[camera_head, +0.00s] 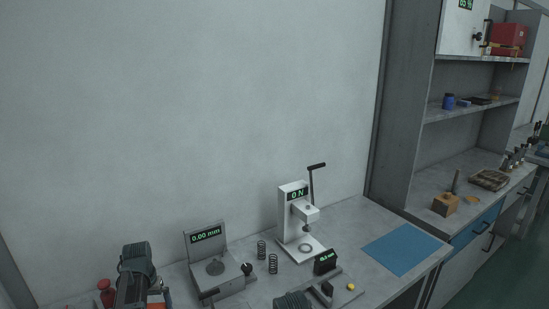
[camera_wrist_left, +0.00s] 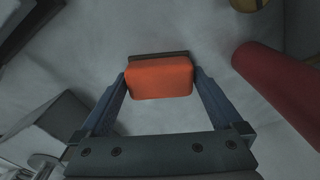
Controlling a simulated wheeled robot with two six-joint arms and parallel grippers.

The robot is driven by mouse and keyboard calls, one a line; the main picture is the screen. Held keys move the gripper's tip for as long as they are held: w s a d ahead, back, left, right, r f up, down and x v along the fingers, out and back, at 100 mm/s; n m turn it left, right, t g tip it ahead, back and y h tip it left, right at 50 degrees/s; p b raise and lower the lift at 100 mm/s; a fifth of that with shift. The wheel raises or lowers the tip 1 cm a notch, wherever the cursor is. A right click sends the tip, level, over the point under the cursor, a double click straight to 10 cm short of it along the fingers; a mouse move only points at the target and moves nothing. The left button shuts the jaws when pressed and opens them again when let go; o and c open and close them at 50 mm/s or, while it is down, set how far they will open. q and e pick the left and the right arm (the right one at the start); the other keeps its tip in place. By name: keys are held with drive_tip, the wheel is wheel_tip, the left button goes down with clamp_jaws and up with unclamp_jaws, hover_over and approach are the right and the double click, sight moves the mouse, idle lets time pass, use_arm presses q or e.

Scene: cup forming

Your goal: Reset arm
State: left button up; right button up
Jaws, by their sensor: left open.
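My left gripper (camera_wrist_left: 160,78) is open in the left wrist view, with its two fingers apart. An orange block (camera_wrist_left: 160,78) with a dark strip along its far edge shows between the fingertips. I cannot tell whether the fingers touch it. In the head view my left arm (camera_head: 133,270) is at the bottom left, over the bench. A bit of orange shows beside it. A dark ribbed part at the bottom middle looks like my right arm (camera_head: 292,301). My right gripper is out of the picture.
A red cylinder (camera_wrist_left: 275,85) lies right of the gripper. The bench also holds a gauge reading 0.00 mm (camera_head: 218,262), two springs (camera_head: 272,264), a lever press reading 0 N (camera_head: 297,215), a small display device (camera_head: 325,262) and a clear blue mat (camera_head: 403,248). Shelves stand at right.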

sight(160, 307)
use_arm(q)
drive_tip(key=shift+r, duration=0.15)
wheel_tip(160, 307, up, 13)
drive_tip(key=p, duration=1.3)
wheel_tip(160, 307, down, 14)
drive_tip(key=b, duration=1.3)
drive_tip(key=shift+r, duration=0.25)
drive_tip(key=shift+d+r+p, duration=0.3)
drive_tip(key=shift+r+p, duration=1.45)
drive_tip(key=shift+r, duration=0.05)
drive_tip(key=shift+d+r+p, duration=0.25)
drive_tip(key=shift+r+p, duration=1.5)
drive_tip(key=shift+d+r+p, duration=0.3)
drive_tip(key=shift+r+p, duration=1.45)
drive_tip(key=shift+r, duration=0.05)
